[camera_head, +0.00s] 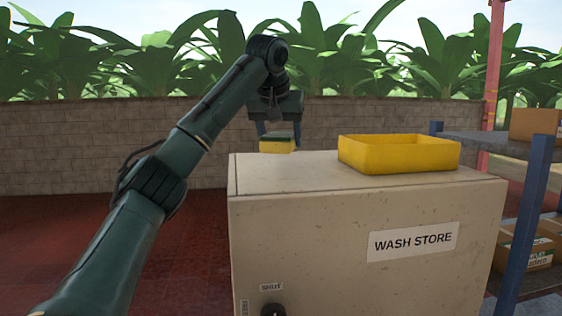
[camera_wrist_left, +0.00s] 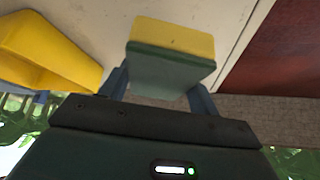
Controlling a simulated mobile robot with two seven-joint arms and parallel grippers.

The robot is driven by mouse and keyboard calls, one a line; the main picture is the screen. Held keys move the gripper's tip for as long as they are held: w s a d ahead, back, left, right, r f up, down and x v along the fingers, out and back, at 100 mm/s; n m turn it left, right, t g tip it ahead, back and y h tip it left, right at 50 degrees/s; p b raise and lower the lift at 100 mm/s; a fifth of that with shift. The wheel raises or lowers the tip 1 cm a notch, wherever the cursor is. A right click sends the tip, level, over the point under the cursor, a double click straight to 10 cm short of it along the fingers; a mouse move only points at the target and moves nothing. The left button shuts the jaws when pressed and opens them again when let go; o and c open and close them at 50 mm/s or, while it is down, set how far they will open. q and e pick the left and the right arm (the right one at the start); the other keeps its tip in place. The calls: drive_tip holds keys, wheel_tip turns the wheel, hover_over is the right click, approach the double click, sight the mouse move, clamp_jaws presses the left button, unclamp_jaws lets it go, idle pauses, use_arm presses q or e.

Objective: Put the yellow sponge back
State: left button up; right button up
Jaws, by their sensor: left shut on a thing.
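The yellow sponge (camera_head: 277,146) has a dark green layer on top. My left gripper (camera_head: 279,130) points down and is shut on it, near the back left part of the cabinet top. In the left wrist view the sponge (camera_wrist_left: 174,40) sits between the two fingers of the left gripper (camera_wrist_left: 160,85). I cannot tell whether the sponge touches the cabinet top. A yellow open tray (camera_head: 400,165) stands on the cabinet, to the right of the sponge; it also shows at the left of the left wrist view (camera_wrist_left: 50,52). My right gripper is not in view.
The beige cabinet (camera_head: 340,210) has a WASH STORE label (camera_head: 413,242) and a dark knob (camera_head: 272,311) marked SHUT on its front. A shelf rack with blue posts (camera_head: 527,215) holds cardboard boxes (camera_head: 535,124) at the right. A block wall (camera_head: 60,150) runs behind.

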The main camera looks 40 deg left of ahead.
sight(280, 174)
use_arm(q)
drive_tip(key=shift+f, duration=2.65)
drive_tip(key=shift+w, duration=0.1)
drive_tip(key=o, duration=0.9)
drive_tip(key=shift+f, duration=0.1)
drive_tip(key=shift+o, duration=0.2)
drive_tip(key=v, duration=1.2)
